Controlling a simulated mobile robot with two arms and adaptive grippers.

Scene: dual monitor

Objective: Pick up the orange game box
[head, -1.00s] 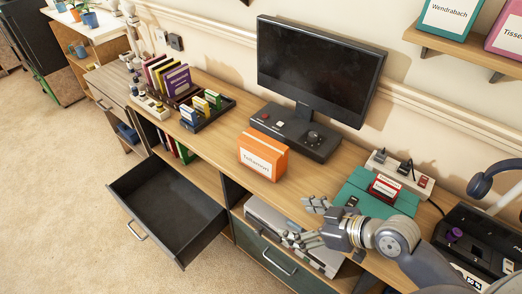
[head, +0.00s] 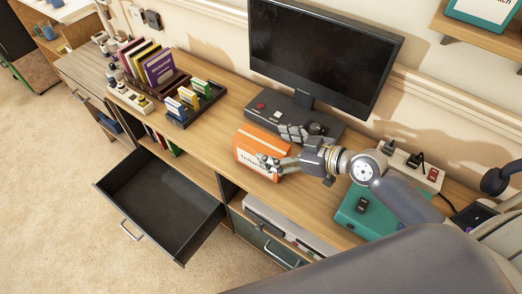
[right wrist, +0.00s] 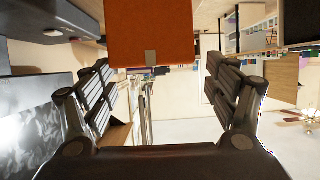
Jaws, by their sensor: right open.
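The orange game box (head: 250,142) stands on the wooden desk, in front of the black console below the monitor. Its white label faces the front and is partly hidden by a finger of my right gripper. My right gripper (head: 280,147) is open at the box's right end, one finger toward the front side and one toward the back. In the right wrist view the box (right wrist: 150,32) shows at the top, ahead of and between the spread fingers of the gripper (right wrist: 160,88). I cannot tell whether they touch it. My left gripper is not in view.
The monitor (head: 320,55) and black console (head: 277,112) stand just behind the box. A teal case (head: 365,222) and a white power strip (head: 432,176) lie to the right. A black tray with small cartridges (head: 182,118) is to the left. A drawer (head: 165,205) hangs open below.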

